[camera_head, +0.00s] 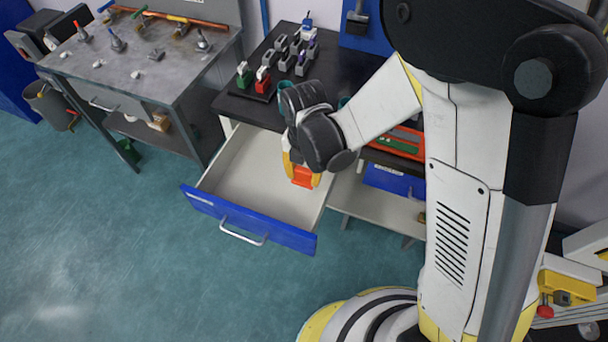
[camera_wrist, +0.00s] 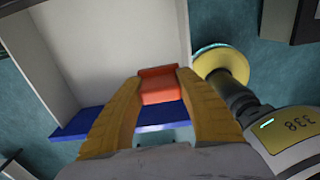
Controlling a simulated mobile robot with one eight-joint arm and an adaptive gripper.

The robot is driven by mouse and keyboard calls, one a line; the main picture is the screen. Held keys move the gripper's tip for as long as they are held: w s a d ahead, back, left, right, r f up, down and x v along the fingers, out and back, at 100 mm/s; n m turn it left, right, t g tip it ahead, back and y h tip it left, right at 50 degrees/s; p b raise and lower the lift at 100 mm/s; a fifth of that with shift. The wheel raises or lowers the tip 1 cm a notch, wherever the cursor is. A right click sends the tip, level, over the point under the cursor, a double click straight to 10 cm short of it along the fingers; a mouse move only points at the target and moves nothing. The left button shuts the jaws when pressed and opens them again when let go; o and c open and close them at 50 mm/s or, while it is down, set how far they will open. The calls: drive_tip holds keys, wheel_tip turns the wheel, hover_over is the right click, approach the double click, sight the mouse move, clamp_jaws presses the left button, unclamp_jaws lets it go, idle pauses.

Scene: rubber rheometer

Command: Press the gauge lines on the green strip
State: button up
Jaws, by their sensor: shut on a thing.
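My gripper (camera_head: 302,172), with yellow fingers, is shut on an orange-red block (camera_head: 303,180). It holds the block over the right part of an open drawer. In the wrist view the block (camera_wrist: 160,86) sits between both fingertips. A green strip-like piece (camera_head: 398,146) lies in an orange-red tray (camera_head: 412,156) on the dark bench, right of my gripper and partly behind my arm. I cannot make out any lines on it.
The white drawer (camera_head: 231,175) with its blue front (camera_head: 245,222) looks empty. A rack on the dark bench (camera_head: 244,106) holds several small clamp-like tools, one green, one red. A grey table (camera_head: 150,75) with loose tools stands left. The floor in front is clear.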

sight(304, 170)
wheel_tip(304, 170, up, 10)
drive_tip(key=p, duration=0.6)
drive_tip(key=shift+f, duration=0.25)
idle(0.6)
